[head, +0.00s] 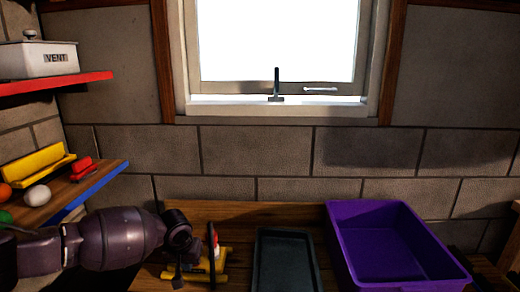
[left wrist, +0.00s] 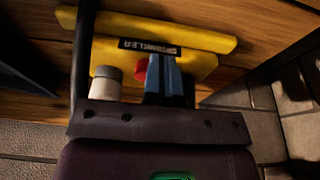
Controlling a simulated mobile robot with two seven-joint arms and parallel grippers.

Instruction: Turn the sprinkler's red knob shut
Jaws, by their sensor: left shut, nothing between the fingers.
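The yellow sprinkler (head: 203,272) lies on the wooden bench in the head view, partly hidden behind my left gripper (head: 192,270). In the left wrist view its yellow body (left wrist: 205,66) carries a dark name label. The red knob (left wrist: 141,71) shows just left of the blue fingertips of my left gripper (left wrist: 165,72), which partly cover it. The fingers are together with nothing between them. I cannot tell whether they touch the knob. A white, grey-topped cylinder (left wrist: 105,85) is left of the knob. My right gripper is not in view.
A dark tray (head: 286,262) and a purple bin (head: 392,250) stand to the right of the sprinkler. A side shelf (head: 92,186) at left holds a yellow holder and small items. A red shelf (head: 60,84) carries a white vent box (head: 37,58). A window is behind.

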